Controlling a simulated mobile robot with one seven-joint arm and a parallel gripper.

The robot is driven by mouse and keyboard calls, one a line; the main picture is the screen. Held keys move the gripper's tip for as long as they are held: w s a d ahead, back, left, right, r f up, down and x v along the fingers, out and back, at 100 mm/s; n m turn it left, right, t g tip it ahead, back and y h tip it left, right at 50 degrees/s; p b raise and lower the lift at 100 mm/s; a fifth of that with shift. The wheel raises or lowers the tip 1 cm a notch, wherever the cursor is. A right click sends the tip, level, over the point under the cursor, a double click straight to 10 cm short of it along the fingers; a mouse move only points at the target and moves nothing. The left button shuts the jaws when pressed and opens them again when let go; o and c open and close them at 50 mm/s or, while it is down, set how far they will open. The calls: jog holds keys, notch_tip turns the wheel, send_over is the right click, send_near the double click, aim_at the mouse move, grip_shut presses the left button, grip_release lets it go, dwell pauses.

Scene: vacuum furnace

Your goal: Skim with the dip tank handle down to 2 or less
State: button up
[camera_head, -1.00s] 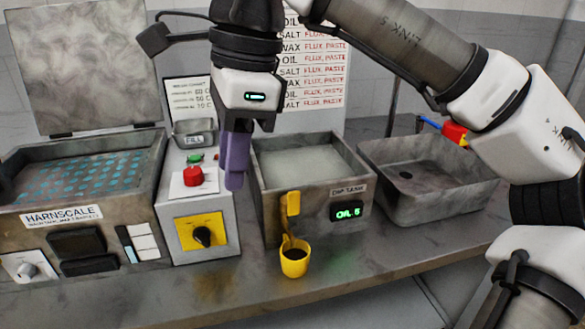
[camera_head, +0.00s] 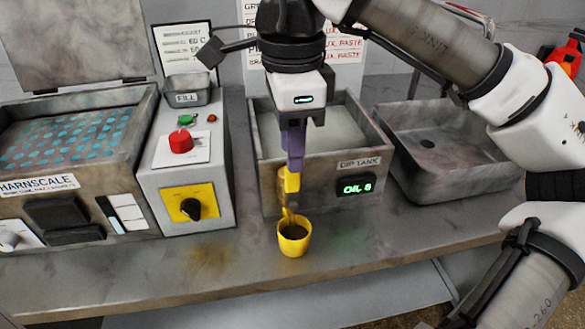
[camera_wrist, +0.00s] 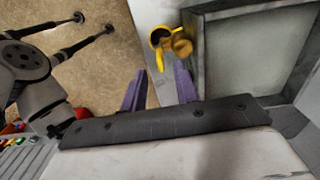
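The dip tank (camera_head: 330,171) is a grey box with an open top and pale contents. Its green display (camera_head: 356,187) reads OIL and a digit that looks like 6, blurred. The yellow handle (camera_head: 283,188) is upright on its front, with a yellow cup (camera_head: 294,240) holding something dark below. My gripper (camera_head: 293,166) points down, its purple fingers overlapping the handle's top in the head view. Contact is not visible.
To the left are a grey control box with a red button (camera_head: 181,143) and black knob (camera_head: 190,209), and the Harnscale bath (camera_head: 70,209). An empty grey basin (camera_head: 460,179) is to the right. The bench front (camera_head: 230,279) is clear.

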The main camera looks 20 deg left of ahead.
aim_at(292, 188)
jog(key=shift+f, duration=2.3)
grip_shut()
